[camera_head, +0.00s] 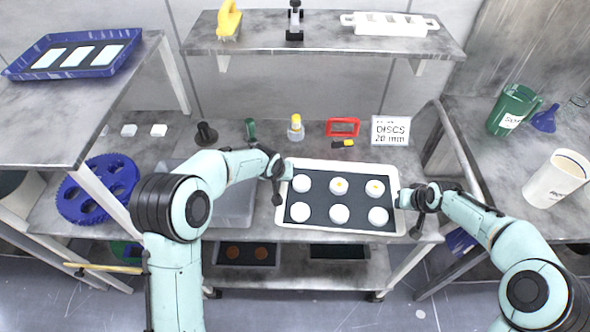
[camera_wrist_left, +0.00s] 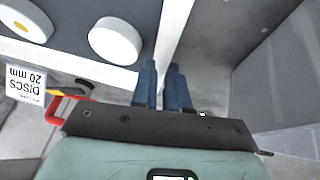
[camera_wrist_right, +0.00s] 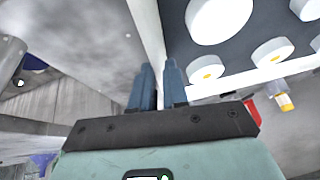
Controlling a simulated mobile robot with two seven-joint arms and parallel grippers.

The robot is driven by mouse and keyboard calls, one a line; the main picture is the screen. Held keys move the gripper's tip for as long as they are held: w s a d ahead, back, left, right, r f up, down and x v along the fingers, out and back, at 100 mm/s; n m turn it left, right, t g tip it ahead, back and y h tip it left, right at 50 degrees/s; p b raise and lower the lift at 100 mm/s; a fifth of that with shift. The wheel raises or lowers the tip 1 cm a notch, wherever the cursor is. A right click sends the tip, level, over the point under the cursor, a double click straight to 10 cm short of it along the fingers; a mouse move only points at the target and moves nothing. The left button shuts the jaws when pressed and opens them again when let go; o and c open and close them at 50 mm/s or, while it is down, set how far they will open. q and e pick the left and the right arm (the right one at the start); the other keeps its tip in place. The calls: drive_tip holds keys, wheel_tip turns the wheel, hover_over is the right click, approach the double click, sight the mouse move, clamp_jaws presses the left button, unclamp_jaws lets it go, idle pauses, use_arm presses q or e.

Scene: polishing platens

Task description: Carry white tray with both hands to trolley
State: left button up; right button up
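The white tray (camera_head: 340,230) has a dark inset holding several white discs, some with a yellow spot. It spans between my grippers at the front of the grey middle bench. My left gripper (camera_head: 281,181) is at its left edge. In the left wrist view, the fingers (camera_wrist_left: 162,82) stand close together with the tray's white rim (camera_wrist_left: 176,32) between them. My right gripper (camera_head: 404,198) is at the right edge. In the right wrist view, its fingers (camera_wrist_right: 158,84) likewise straddle the rim. I cannot tell whether the tray touches the bench.
The middle bench (camera_head: 265,142) has small wheels and a lower shelf. A translucent bin (camera_head: 233,208) lies left of the tray. Behind stand a DISCS sign (camera_head: 390,130), a red frame (camera_head: 342,127) and a bottle (camera_head: 296,128). Side tables (camera_head: 80,110) flank it; a blue gear-shaped rack (camera_head: 98,188) sits left.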

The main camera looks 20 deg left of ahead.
use_arm(q)
drive_tip(key=shift+o, duration=0.5)
use_arm(e)
drive_tip(key=shift+o, duration=0.5)
drive_tip(key=shift+r, duration=0.15)
use_arm(q)
drive_tip(key=v, duration=1.2)
use_arm(e)
drive_tip(key=v, duration=1.2)
use_arm(q)
drive_tip(key=shift+s, duration=0.1)
